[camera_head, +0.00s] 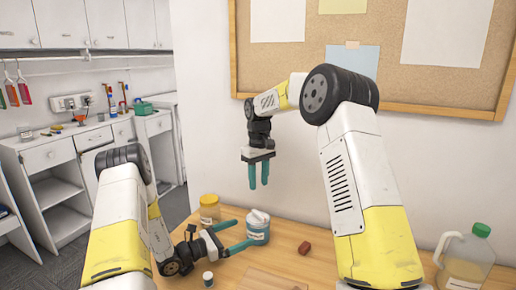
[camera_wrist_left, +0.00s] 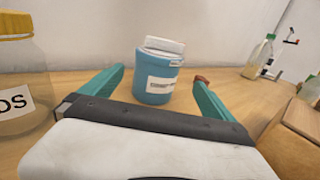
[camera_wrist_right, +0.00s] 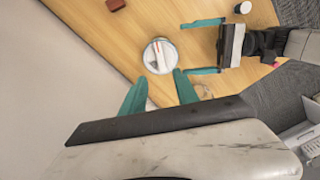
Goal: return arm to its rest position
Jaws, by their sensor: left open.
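My left gripper (camera_head: 246,231) is low over the wooden table, open and empty. It points at a blue tub with a white lid (camera_head: 257,232). In the left wrist view the tub (camera_wrist_left: 157,85) stands upright just beyond and between the two open fingertips (camera_wrist_left: 160,73). The right wrist view also shows the tub (camera_wrist_right: 160,57) just ahead of the left fingertips (camera_wrist_right: 182,48). My right gripper (camera_head: 258,186) hangs above and behind the tub, fingers pointing down. Its fingers (camera_wrist_right: 160,71) are apart with nothing between them.
A yellow-lidded jar (camera_head: 209,211) stands left of the tub. A small white-capped jar (camera_head: 208,279), a reddish block (camera_head: 305,248) and a wooden box (camera_head: 272,280) are nearby. A green-capped jug (camera_head: 466,257) stands at right. A corkboard (camera_head: 400,95) hangs on the back wall.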

